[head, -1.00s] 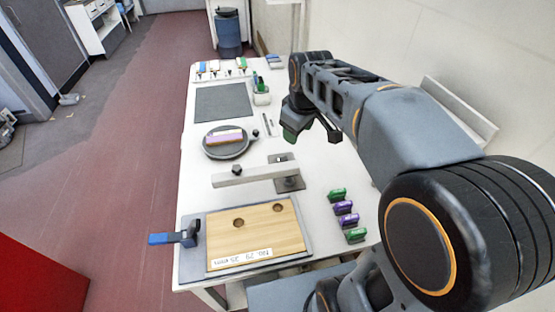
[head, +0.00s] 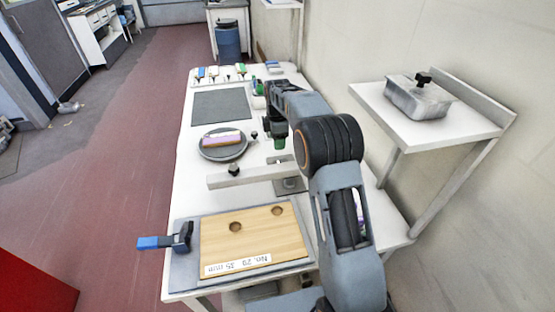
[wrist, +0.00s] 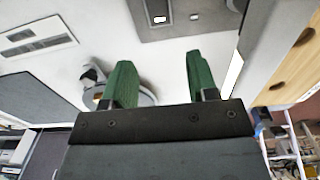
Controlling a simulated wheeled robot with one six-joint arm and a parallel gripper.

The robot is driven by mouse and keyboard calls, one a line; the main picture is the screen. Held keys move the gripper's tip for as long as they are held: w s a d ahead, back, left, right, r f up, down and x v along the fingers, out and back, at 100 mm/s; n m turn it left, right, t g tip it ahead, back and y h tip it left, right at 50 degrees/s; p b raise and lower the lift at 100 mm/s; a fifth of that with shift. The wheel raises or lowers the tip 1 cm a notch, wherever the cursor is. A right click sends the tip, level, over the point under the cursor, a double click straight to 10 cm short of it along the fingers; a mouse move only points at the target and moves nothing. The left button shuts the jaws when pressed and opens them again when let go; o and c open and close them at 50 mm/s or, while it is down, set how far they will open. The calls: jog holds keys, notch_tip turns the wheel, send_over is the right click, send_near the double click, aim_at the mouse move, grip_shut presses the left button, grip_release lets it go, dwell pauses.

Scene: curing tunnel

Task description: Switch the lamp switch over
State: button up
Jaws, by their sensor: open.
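My gripper (wrist: 160,76) is open and empty, with its two green fingers apart in the wrist view. In the head view it hangs over the table (head: 183,196), its green tip (head: 279,143) just beyond the bar stand. A grey plate (wrist: 215,24) at the top of the wrist view carries a small bright rectangle in a dark frame (wrist: 159,19) and a smaller light spot. I cannot tell for sure which of these is the lamp switch. The fingers appear clear of the plate. No label shows on it.
A pale bar (head: 238,179) on a stand crosses the table's middle. A wooden board (head: 265,240) lies in front, with a blue-handled clamp (head: 163,242) beside it. A round dish (head: 222,152) and dark mat (head: 221,105) lie beyond. A wall shelf (head: 422,134) holds a lidded tray (head: 420,98).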

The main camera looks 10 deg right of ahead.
aim_at(279, 158)
notch_tip(279, 158, down, 9)
jog(key=shift+f, duration=0.2)
dwell(0.4)
jog(key=c, duration=0.9)
jog(key=y, duration=0.2)
jog(key=shift+d+y+b, duration=0.3)
jog(key=shift+b, duration=0.1)
jog(key=shift+r, duration=0.2)
jog(key=o, duration=0.9)
